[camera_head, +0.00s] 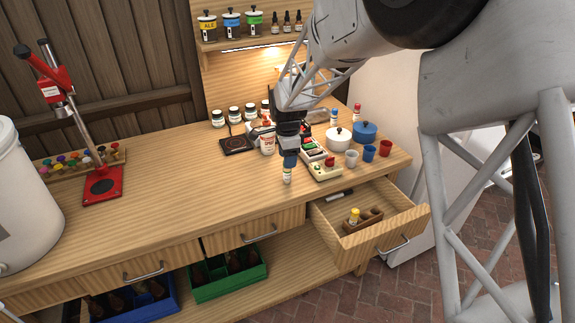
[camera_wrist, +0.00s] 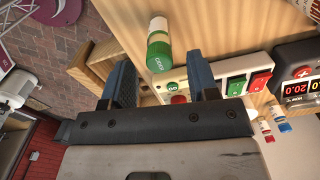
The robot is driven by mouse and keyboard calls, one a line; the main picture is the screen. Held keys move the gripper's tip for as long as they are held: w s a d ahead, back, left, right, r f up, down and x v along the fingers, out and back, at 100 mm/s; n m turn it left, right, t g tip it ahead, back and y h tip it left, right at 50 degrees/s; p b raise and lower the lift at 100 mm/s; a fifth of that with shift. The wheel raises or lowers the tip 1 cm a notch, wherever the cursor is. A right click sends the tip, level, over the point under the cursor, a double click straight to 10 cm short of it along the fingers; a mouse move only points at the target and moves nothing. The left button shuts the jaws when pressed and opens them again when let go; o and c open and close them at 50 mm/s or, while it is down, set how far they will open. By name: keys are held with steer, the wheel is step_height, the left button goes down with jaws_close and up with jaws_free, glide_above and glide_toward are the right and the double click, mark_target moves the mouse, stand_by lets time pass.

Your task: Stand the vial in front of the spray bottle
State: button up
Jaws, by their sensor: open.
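A small vial (camera_head: 287,176) with a white end stands on the counter near its front edge, directly below my gripper (camera_head: 289,164) in the head view. In the wrist view the vial (camera_wrist: 159,46) shows a green body with lettering and a pale end, just beyond the gap between the fingertips. My gripper (camera_wrist: 161,78) has its two blue fingers spread apart with nothing clamped. I cannot tell whether the fingertips reach around the vial. A white bottle with red print (camera_head: 267,144) stands behind my gripper; I cannot tell whether it is the spray bottle.
An open drawer (camera_head: 393,216) juts out at the right, with a wooden rack (camera_head: 362,223) and a yellow-capped vial (camera_head: 353,214). The counter's left middle (camera_head: 180,180) is clear.

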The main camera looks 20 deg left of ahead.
step_height(320, 180, up, 7)
steer(key=shift+r, duration=0.15)
steer(key=shift+d, duration=0.15)
stand_by(1.0)
steer(key=shift+d+r, duration=0.2)
steer(key=shift+d, duration=0.05)
steer(key=s+d+r+n, duration=0.2)
steer(key=s+d+r, duration=0.2)
steer(key=d, duration=0.5)
steer(key=s+d+r+n+t, duration=0.1)
steer(key=s+d+r, duration=0.3)
steer(key=d, duration=0.6)
steer(key=s+d+r+n, duration=0.2)
steer(key=s+d+r, duration=0.15)
steer(key=d, duration=0.55)
steer(key=s+d+f+n, duration=0.1)
steer(key=s+d+n, duration=0.1)
steer(key=s+d, duration=0.6)
steer(key=s+d+f+n+t, duration=0.1)
steer(key=s+d+n, duration=0.2)
steer(key=s+d, duration=0.6)
steer(key=s, duration=0.8)
steer(key=shift+d+f+n+t, duration=0.2)
steer(key=shift+d+n+t, duration=0.05)
steer(key=shift+n+t, duration=0.05)
